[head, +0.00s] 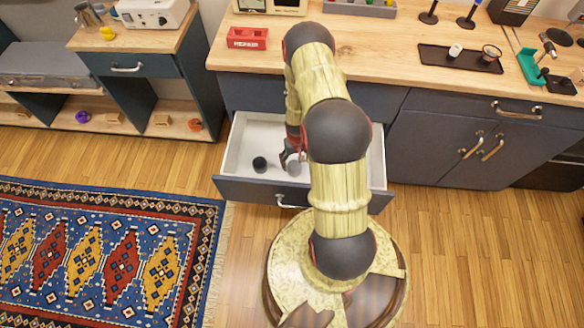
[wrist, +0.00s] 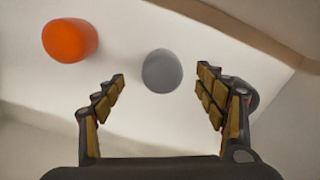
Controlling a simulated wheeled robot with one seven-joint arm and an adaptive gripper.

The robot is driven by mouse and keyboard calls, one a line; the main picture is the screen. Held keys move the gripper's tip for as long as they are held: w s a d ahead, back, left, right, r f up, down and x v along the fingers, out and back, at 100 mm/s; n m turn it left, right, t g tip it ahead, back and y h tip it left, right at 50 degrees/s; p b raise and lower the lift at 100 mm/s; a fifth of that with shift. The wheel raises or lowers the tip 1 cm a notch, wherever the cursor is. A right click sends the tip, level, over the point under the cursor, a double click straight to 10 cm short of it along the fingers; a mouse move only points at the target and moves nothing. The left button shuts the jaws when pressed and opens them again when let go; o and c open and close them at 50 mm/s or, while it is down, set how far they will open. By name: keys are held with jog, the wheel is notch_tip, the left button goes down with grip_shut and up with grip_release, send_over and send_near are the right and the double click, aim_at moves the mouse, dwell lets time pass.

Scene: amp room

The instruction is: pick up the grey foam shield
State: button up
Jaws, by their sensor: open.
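The grey foam shield (wrist: 162,69) is a small rounded grey piece lying on the white floor of the open drawer (head: 240,140). In the wrist view it stands just beyond and between the fingertips of my gripper (wrist: 165,78). My gripper is open and empty, with a gap on both sides of the shield. In the head view my gripper (head: 292,158) reaches down into the drawer, and my arm hides part of the drawer's inside.
An orange foam piece (wrist: 70,40) lies left of the grey one. A black foam piece (head: 259,163) lies left of my gripper in the drawer. The drawer's walls surround the pieces. The worktop (head: 385,45) above holds a red box (head: 247,38) and a black tray (head: 440,56).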

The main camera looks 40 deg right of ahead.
aim_at(294, 165)
jog(key=f+b, duration=0.1)
jog(key=f, duration=0.2)
jog(key=w+f+b, duration=0.1)
jog(key=f, duration=0.2)
jog(key=shift+w+d+b, duration=0.15)
jog(key=shift+b, duration=0.25)
jog(key=shift+r, duration=0.1)
jog(key=shift+c, duration=1.2)
jog(key=c, duration=0.6)
notch_tip(294, 165, up, 10)
jog(key=p, duration=0.3)
jog(key=shift+p, duration=0.4)
